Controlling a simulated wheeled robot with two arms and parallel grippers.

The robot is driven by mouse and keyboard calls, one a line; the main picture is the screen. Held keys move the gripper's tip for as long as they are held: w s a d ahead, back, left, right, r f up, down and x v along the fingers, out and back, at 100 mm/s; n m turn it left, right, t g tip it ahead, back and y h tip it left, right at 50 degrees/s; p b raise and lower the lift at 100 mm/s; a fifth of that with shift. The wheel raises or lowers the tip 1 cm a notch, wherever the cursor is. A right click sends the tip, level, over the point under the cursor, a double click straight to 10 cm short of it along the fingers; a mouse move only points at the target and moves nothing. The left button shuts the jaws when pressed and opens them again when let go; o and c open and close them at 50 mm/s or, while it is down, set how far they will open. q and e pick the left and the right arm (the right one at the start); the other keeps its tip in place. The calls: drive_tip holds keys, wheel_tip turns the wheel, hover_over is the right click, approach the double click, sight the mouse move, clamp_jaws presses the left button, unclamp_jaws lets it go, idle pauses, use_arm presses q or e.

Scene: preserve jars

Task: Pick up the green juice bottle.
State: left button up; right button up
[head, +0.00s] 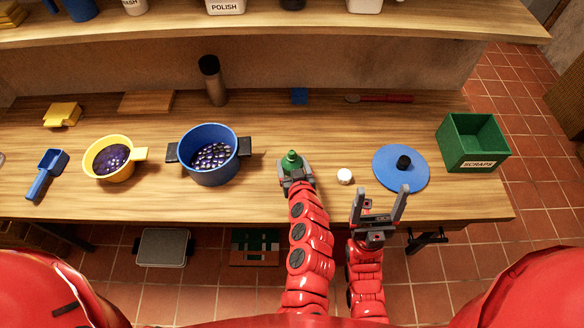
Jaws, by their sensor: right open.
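The green juice bottle (292,160) stands upright near the front of the wooden table, right of the blue pot. My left gripper (294,170) is at the bottle, with a finger on each side of its body. The gripper partly hides the lower bottle. I cannot tell whether the fingers press on it or stand slightly apart. My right gripper (379,205) is open and empty, above the table's front edge, below the blue disc in the picture.
A blue pot (207,155) and a yellow pot (107,158) stand left. A white lid (344,176), a blue disc (390,174) with a black knob and a green scraps bin (472,142) are right. A tall dark-capped bottle (213,82) stands behind. The table (330,125) is clear behind the green bottle.

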sight(292, 151)
use_arm(q)
clamp_jaws()
drive_tip(key=shift+r, duration=0.1)
wheel_tip(292, 151, up, 10)
drive_tip(key=p, duration=0.4)
idle(0.3)
drive_tip(key=shift+c, duration=0.2)
unclamp_jaws()
drive_tip(key=c, duration=0.9)
